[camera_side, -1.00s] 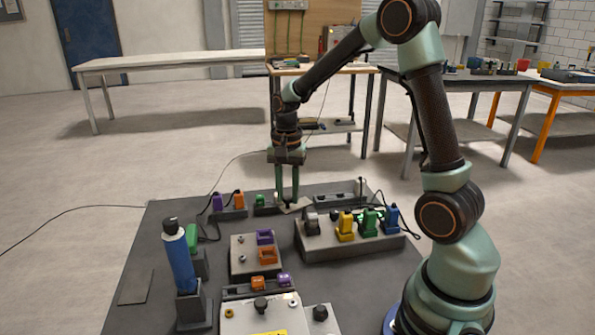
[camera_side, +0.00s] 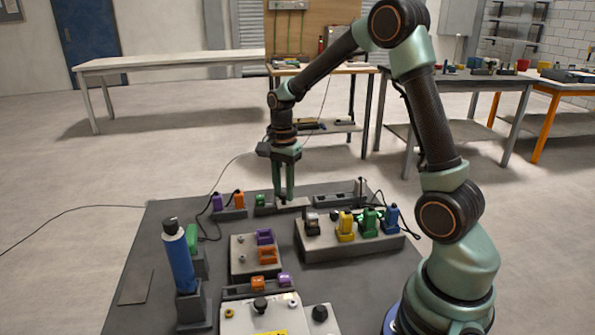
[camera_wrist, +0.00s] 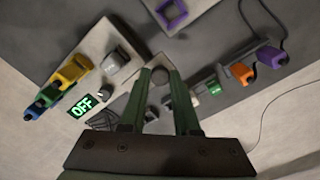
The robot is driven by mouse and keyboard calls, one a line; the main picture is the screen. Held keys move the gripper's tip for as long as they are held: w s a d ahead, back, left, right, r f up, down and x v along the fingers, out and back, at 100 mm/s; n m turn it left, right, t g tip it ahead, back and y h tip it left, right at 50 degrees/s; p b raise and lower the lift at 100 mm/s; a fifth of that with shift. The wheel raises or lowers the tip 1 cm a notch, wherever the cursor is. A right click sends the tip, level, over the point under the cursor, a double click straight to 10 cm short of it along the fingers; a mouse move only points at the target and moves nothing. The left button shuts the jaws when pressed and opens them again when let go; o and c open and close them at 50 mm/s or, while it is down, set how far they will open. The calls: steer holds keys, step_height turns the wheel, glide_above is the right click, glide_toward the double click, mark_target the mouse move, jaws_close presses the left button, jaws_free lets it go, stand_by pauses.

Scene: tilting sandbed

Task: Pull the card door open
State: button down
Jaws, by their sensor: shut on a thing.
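My gripper (camera_side: 283,200) points down at the far edge of the dark board, its two green fingers close together. In the wrist view its fingertips (camera_wrist: 160,77) are shut on a small grey knob (camera_wrist: 160,75). A small light grey plate (camera_side: 298,204), which seems to be the card door, stands at the fingertips in the side view. The fingers hide part of it, and I cannot tell how far it stands open.
A grey block with coloured plugs (camera_side: 350,244) stands at right, near my arm. Purple and orange plugs (camera_side: 228,201) stand left of the gripper. A blue cylinder (camera_side: 179,258) stands upright at front left. A green OFF sign (camera_wrist: 82,105) shows in the wrist view.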

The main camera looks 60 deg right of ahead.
mark_target(284, 193)
steer(key=shift+w, duration=0.1)
steer(key=c, duration=0.6)
jaws_free()
steer(key=shift+c, duration=0.2)
steer(key=shift+r, duration=0.15)
step_height(284, 193, up, 12)
steer(key=s+a+n+t, duration=0.5)
steer(key=s+a+n, duration=0.7)
steer(key=n, duration=0.5)
steer(key=shift+r+n+t, duration=0.2)
steer(key=shift+n+t, duration=0.1)
